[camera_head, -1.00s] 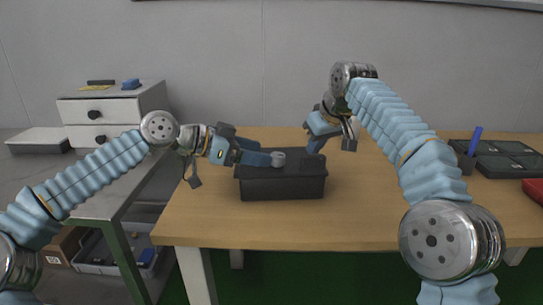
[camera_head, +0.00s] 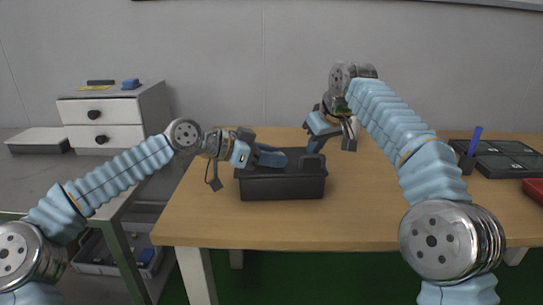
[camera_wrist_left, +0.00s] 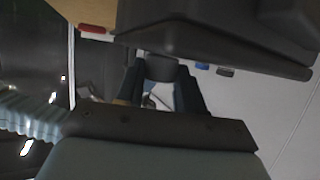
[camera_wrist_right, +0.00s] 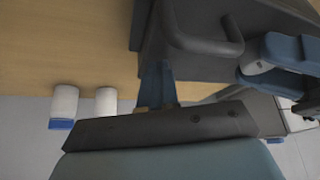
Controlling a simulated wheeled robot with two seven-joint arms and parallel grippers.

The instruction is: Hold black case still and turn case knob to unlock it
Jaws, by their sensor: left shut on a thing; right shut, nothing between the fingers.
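The black case (camera_head: 282,188) stands upright on the wooden table, and its side fills part of the right wrist view (camera_wrist_right: 151,45). A dark handle (camera_wrist_right: 205,43) projects from it; a dark raised piece (camera_head: 313,161) also shows at its top right in the head view. My left gripper (camera_head: 279,158) reaches over the case from the left. In the left wrist view its fingers are shut around a grey round knob (camera_wrist_left: 160,68), partly hidden by them. My right gripper (camera_head: 316,146) is shut and empty, its tips (camera_wrist_right: 157,82) close beside the case; contact is unclear.
A drawer unit (camera_head: 112,113) stands at the left. Dark trays (camera_head: 500,158) and a red box (camera_head: 534,188) sit at the table's right. The table front is clear.

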